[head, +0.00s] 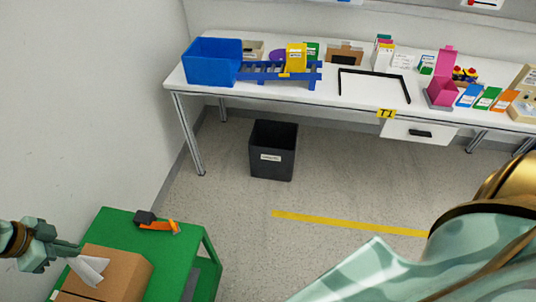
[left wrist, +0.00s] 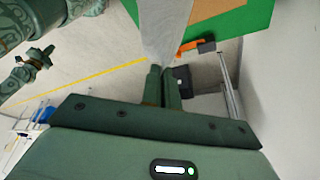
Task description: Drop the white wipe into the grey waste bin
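The white wipe (head: 90,269) shows over the cardboard box on the green cart. My left gripper (head: 70,249) is at the far left, shut on the wipe's end. In the left wrist view the wipe (left wrist: 163,28) extends from the closed fingertips (left wrist: 161,70). The dark grey waste bin (head: 273,165) stands upright and open-topped on the floor under the workbench, well away from the gripper. It shows partly behind the fingers in the left wrist view (left wrist: 183,77). My right gripper is outside the head view; a small claw-like part at the left wrist view's left may be it.
The green cart (head: 125,222) carries the cardboard box (head: 122,268) and an orange and dark tool (head: 158,226). The white workbench (head: 330,92) holds a blue bin (head: 212,62) and several other items above the waste bin.

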